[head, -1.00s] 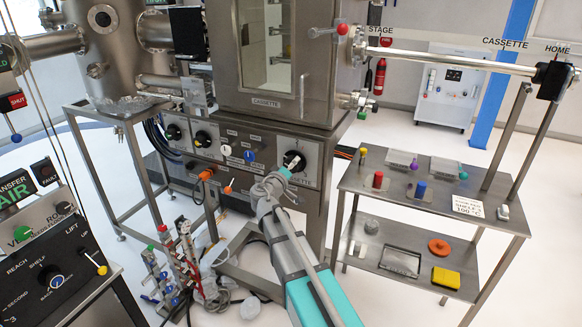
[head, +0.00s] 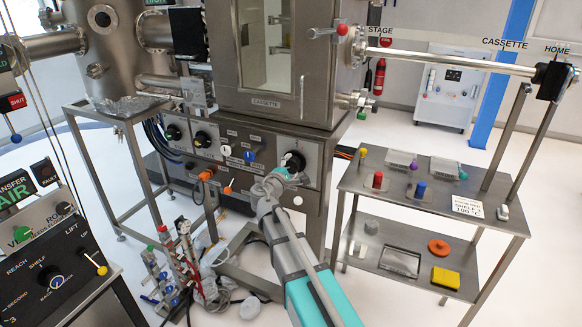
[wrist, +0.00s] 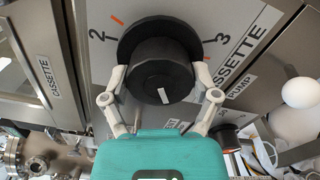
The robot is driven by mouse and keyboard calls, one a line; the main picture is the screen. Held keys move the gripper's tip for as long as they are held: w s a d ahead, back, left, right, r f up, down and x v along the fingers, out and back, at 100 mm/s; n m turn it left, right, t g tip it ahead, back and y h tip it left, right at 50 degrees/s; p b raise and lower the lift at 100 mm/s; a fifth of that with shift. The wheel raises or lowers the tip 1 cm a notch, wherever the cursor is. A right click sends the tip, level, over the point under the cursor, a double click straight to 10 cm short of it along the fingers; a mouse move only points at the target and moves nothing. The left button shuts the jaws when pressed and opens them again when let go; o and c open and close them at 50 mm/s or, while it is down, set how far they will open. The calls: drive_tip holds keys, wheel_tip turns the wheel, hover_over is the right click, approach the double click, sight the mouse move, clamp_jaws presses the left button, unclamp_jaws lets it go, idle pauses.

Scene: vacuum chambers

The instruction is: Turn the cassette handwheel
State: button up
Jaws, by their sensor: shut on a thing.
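The cassette handwheel (wrist: 160,72) is a round black knob with a wider black flange behind it and a small white mark on its face. It sits on a grey panel between the figures 2 and 3, each with an orange tick nearby. In the head view the handwheel (head: 293,160) is at the right end of the cabinet's front panel. My gripper (wrist: 161,80) has one pale finger on each side of the knob and is closed on it. In the head view my gripper (head: 281,177) partly covers the panel below the knob.
A white ball (wrist: 300,92) sticks out right of the handwheel in the wrist view. A PUMP label (wrist: 238,89) and another dark knob (wrist: 226,136) are near my right finger. A steel table (head: 390,190) with small coloured items stands to the right.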

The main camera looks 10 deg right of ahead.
drive_tip(key=n, duration=0.5)
drive_tip(key=shift+w, duration=0.1)
drive_tip(key=shift+r, duration=0.1)
idle(0.5)
drive_tip(key=o, duration=1)
drive_tip(key=shift+v, duration=6)
drive_tip(key=shift+d, duration=0.15)
